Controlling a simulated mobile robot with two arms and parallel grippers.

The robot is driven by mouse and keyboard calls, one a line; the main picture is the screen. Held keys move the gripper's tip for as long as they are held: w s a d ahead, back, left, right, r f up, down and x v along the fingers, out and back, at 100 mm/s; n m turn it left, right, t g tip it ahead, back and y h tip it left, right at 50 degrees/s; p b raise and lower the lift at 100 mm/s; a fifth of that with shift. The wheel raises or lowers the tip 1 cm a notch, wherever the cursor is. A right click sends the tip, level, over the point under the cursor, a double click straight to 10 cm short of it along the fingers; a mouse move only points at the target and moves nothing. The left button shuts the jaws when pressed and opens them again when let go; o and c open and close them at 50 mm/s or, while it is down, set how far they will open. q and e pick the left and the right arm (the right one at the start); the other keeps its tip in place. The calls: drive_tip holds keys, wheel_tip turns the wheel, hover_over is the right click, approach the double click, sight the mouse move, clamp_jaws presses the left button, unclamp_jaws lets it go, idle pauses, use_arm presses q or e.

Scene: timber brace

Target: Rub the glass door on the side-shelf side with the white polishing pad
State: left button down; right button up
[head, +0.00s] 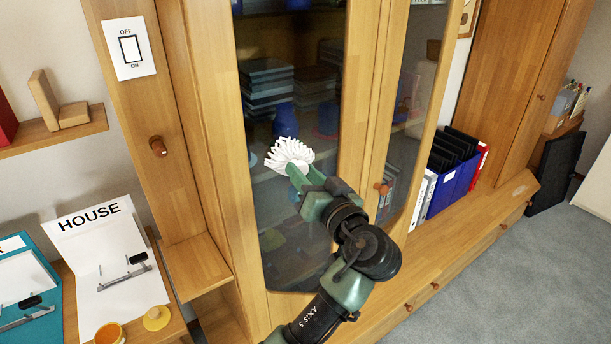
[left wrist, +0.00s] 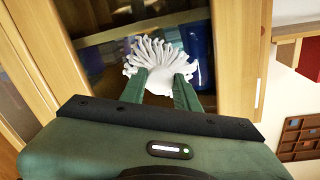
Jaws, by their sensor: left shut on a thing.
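The white polishing pad (head: 290,155), a tuft of thick white strands, is in my left gripper (head: 303,174). In the left wrist view the pad (left wrist: 158,60) sits between the two green fingers of the gripper (left wrist: 163,88), which are shut on it. The pad is in front of the left glass door (head: 270,205), the one nearer the side shelf, at about mid-height. It is at or very near the glass; I cannot tell if it touches. My gripper and forearm hide part of the door's lower right. My right gripper is not in view.
A second glass door (head: 418,85) with a round knob (head: 383,187) stands to the right. A wooden panel with a switch plate (head: 129,48) and a peg (head: 158,147) is on the left. Wall shelf (head: 50,136), HOUSE sign (head: 95,235) and blue binders (head: 452,180) flank the cabinet.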

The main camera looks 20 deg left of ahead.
use_arm(q)
drive_tip(key=shift+w+a, duration=0.15)
drive_tip(key=shift+w+d+b, duration=1.25)
drive_tip(key=shift+w+d, duration=0.1)
drive_tip(key=shift+d, duration=0.15)
drive_tip(key=s+a, duration=0.2)
drive_tip(key=a, duration=0.1)
drive_tip(key=shift+s, duration=0.3)
